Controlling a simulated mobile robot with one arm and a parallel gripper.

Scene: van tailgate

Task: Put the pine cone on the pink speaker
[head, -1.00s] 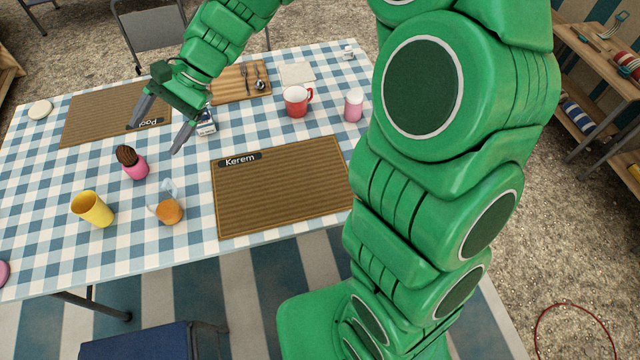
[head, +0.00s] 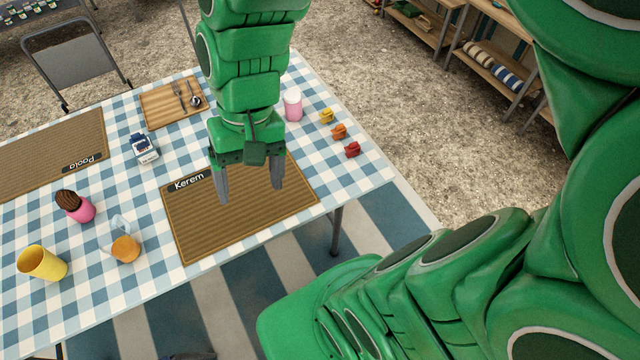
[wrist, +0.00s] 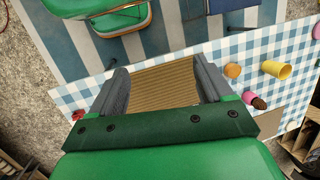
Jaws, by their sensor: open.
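The brown pine cone (head: 68,199) sits on top of the pink speaker (head: 82,211), leaning to the left, on the checked tablecloth in the head view. In the wrist view the pine cone (wrist: 259,103) and the pink speaker (wrist: 248,97) show touching at the right. My gripper (head: 249,196) is open and empty above the brown placemat marked Kerem (head: 240,215), well to the right of the speaker. In the wrist view the placemat shows between the fingers (wrist: 163,80).
A yellow cup (head: 42,263) and a glass jug with orange content (head: 125,247) stand near the speaker. A small blue and white box (head: 144,149), a wooden board with cutlery (head: 173,103) and a pink-white shaker (head: 292,106) stand farther back. Small coloured items (head: 339,132) line the right side.

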